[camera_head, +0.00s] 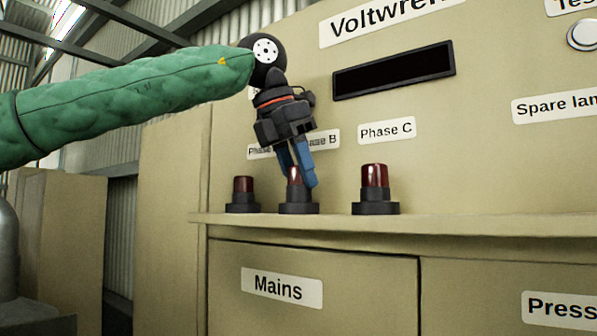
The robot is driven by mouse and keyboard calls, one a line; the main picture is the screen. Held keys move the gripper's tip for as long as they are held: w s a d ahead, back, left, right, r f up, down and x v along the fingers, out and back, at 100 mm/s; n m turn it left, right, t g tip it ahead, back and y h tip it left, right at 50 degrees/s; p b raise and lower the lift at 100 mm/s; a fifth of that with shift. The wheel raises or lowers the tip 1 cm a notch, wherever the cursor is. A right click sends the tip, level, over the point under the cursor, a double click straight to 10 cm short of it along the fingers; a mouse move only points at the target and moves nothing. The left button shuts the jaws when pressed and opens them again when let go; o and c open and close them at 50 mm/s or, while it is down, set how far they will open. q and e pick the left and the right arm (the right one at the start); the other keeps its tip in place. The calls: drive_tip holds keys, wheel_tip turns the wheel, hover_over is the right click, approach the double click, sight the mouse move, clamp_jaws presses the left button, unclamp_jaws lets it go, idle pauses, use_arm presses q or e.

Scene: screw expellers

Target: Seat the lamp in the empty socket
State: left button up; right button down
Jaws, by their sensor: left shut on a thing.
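Three black sockets stand in a row on the panel's ledge. The left one holds a dark red lamp (243,185) and the right one, under the Phase C label, holds a red lamp (375,176). My left gripper (297,178) points down over the middle socket (298,208), its blue fingers shut on a red lamp (293,174). That lamp is at the middle socket, partly hidden by the fingers; I cannot tell whether it is fully seated. My right gripper is out of view.
The beige panel (480,170) rises behind the ledge (470,226), with a dark display (394,70) above. A Spare lamp label (555,107) and a round button (583,36) are at the right. The ledge right of the Phase C lamp is clear.

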use_arm(q)
drive_tip(key=shift+f+b, duration=0.3)
drive_tip(key=shift+f, duration=0.15)
drive_tip(key=o, duration=0.7)
drive_tip(key=shift+o, duration=0.2)
drive_tip(key=shift+r, duration=0.1)
drive_tip(key=p+v, duration=0.4)
drive_tip(key=v, duration=0.7)
idle(0.8)
